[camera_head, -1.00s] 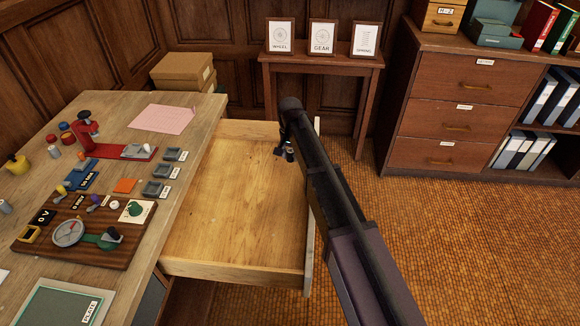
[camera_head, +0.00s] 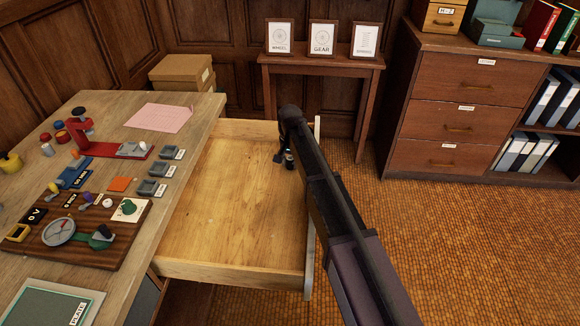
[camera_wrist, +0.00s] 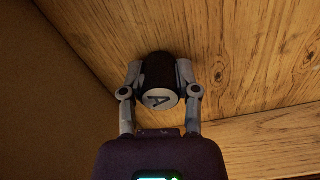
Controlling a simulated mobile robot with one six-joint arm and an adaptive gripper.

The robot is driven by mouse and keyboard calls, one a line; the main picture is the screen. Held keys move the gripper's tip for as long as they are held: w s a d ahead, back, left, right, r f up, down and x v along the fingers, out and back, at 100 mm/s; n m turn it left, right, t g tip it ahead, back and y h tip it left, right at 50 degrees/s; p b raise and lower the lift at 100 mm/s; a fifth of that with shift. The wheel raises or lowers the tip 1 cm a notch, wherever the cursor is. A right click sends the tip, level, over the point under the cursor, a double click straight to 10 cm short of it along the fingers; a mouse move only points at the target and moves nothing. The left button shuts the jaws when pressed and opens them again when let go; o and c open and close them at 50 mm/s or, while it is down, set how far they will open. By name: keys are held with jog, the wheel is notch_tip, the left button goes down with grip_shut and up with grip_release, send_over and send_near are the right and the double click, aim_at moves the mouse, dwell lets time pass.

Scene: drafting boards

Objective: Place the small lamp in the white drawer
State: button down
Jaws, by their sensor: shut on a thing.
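My gripper (camera_head: 284,158) is inside an open, light-wood drawer (camera_head: 225,220) pulled out from the desk, near its right wall. In the wrist view my gripper (camera_wrist: 160,92) is shut on a small dark cylinder (camera_wrist: 157,70) with a pale grey end bearing a dark mark. It appears to be the small lamp, but its full shape is hidden. The cylinder is close to the wood of the drawer; I cannot tell whether it touches. The drawer's front panel (camera_head: 310,265) shows a pale outer edge. The rest of the drawer floor is bare.
The desk (camera_head: 190,110) at left carries a red tool (camera_head: 80,130), a dark wooden board with a dial (camera_head: 60,232), small grey trays (camera_head: 160,170) and pink paper (camera_head: 160,117). A side table (camera_head: 320,63) and a brown cabinet (camera_head: 450,90) stand behind. The floor at right is clear.

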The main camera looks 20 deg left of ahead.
aim_at(290, 158)
jog(key=shift+f, duration=0.25)
jog(key=shift+c, duration=1.7)
grip_release()
jog(key=shift+r, duration=0.2)
notch_tip(290, 158, up, 12)
jog(key=p, duration=1.2)
jog(key=shift+d, duration=0.1)
jog(key=s+d, duration=0.3)
jog(key=d, duration=0.9)
jog(key=s+d, duration=0.2)
jog(key=d, duration=1)
jog(key=s+d, duration=0.6)
jog(key=d, duration=0.3)
jog(key=s+d, duration=0.5)
jog(key=d, duration=0.5)
jog(key=shift+s, duration=0.4)
